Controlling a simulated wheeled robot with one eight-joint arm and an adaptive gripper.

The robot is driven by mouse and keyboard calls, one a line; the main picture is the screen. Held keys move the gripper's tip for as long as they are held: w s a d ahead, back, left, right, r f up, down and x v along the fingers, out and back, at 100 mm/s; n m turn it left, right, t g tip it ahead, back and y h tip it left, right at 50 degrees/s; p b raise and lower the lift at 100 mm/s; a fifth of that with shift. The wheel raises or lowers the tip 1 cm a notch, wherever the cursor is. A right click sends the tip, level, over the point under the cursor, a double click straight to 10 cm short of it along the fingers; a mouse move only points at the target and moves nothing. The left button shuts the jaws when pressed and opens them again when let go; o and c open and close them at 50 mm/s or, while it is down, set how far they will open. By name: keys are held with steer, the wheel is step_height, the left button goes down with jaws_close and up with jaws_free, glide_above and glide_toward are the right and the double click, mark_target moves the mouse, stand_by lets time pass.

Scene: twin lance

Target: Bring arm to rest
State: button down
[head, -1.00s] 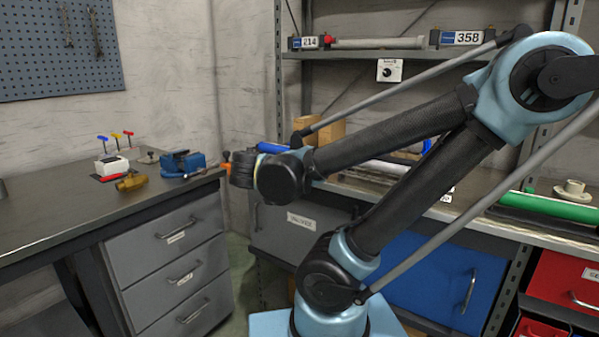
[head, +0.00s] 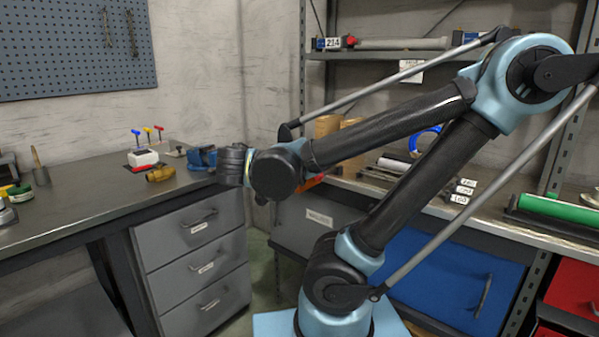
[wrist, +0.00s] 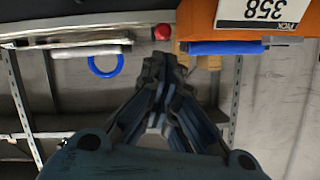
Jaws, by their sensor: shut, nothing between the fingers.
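My arm crosses the right half of the head view, folded at a high elbow, with its dark wrist end in front of the bench corner. In the head view the fingers are not clearly visible. In the wrist view my gripper (wrist: 163,75) shows from behind, with its dark fingers closed together and nothing between them. That view appears upside down. An orange surface with a 358 label (wrist: 264,10) fills its upper right corner, and I cannot tell how far it is from the fingers.
A workbench (head: 90,215) with a blue vise (head: 202,158) stands left of the wrist. Behind the arm is a shelf rack (head: 450,222) with a green roller (head: 555,208), a blue ring (head: 424,138) and a blue drawer (head: 450,270). Bare floor shows between bench and rack.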

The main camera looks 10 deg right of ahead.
stand_by(0.3)
steer(key=s+d+f+n+g+y, duration=0.25)
steer(key=d+f+n+g, duration=0.35)
steer(key=f, duration=0.4)
steer(key=s+a+f+n+g+y, duration=0.1)
steer(key=s+a+f+n+y, duration=0.1)
steer(key=s+f+n+y, duration=0.3)
steer(key=shift+s+f+n+g+y, duration=0.35)
steer(key=shift+f+n+y, duration=0.45)
steer(key=shift+f+y, duration=1.2)
steer(key=shift+w+f+h, duration=0.1)
steer(key=shift+f+h, duration=0.45)
